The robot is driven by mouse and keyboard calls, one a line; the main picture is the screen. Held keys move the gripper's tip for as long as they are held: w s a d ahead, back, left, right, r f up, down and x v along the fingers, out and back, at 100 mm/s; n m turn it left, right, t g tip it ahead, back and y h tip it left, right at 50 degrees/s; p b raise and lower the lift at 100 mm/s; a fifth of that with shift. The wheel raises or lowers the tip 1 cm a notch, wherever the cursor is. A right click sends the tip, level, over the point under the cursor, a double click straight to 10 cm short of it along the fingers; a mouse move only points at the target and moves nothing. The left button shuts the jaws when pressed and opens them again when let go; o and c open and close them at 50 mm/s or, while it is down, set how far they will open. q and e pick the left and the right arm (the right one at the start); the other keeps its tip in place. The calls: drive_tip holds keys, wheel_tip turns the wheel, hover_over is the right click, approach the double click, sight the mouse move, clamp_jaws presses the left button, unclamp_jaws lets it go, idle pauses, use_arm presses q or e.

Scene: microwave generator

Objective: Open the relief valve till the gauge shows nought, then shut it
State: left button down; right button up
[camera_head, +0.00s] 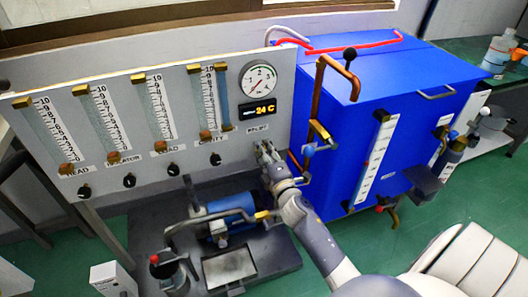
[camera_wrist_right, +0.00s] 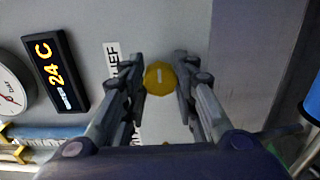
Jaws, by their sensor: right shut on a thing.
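The relief valve is a round yellow knob (camera_wrist_right: 159,78) with a pale line across its face, on the grey panel beside the RELIEF label (camera_wrist_right: 112,62). My right gripper (camera_wrist_right: 160,84) has its fingers on either side of the knob and is shut on it. In the head view my right gripper (camera_head: 266,152) hides the knob at the panel's lower right. The round white gauge (camera_head: 258,79) is above it, its red needle pointing to the lower left, near the low end; the exact reading is too small to tell. My left gripper is not in view.
A display (camera_head: 264,108) reads 24 C below the gauge. Several flow tubes with small black knobs line the panel (camera_head: 226,149) on the left. A blue tank (camera_head: 342,150) with copper pipes stands close on the right. A blue pump (camera_head: 232,206) sits below.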

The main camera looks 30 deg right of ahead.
idle(0.5)
drive_tip(key=o, duration=1.1)
drive_tip(key=v, duration=1.2)
